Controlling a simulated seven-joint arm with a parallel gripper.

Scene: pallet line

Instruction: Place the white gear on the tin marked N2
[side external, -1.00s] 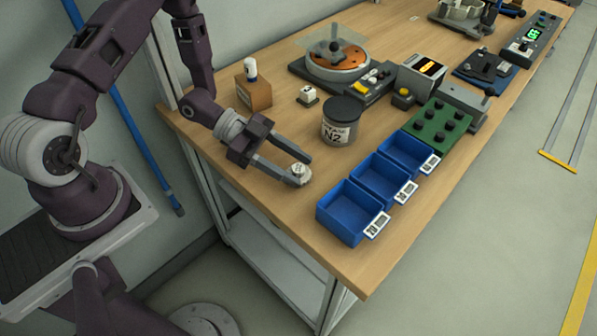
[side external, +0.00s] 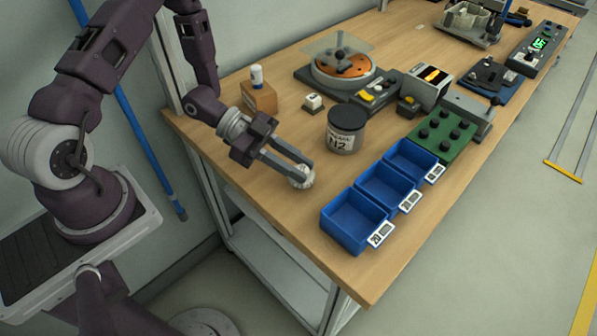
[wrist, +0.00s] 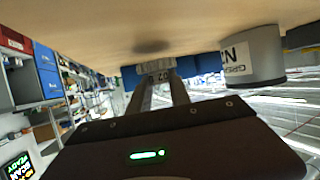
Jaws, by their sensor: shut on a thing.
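The white gear (side external: 301,177) is between the fingertips of my gripper (side external: 303,174), which is shut on it. It also shows in the wrist view (wrist: 157,67), with a dark shadow on the wood apart from it, so it seems to be slightly above the table. The tin marked N2 (side external: 341,139) is a grey can with a dark lid and a white label, standing upright behind and to the right of the gear. In the wrist view, the tin (wrist: 262,62) is on the right. My gripper and the tin are apart.
A row of blue bins (side external: 350,218) with number tags stands right of my gripper. A green board with black knobs (side external: 441,137), a small white-topped block (side external: 313,103) and a wooden block with a bottle (side external: 259,97) stand further back. Bare wood lies between gear and tin.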

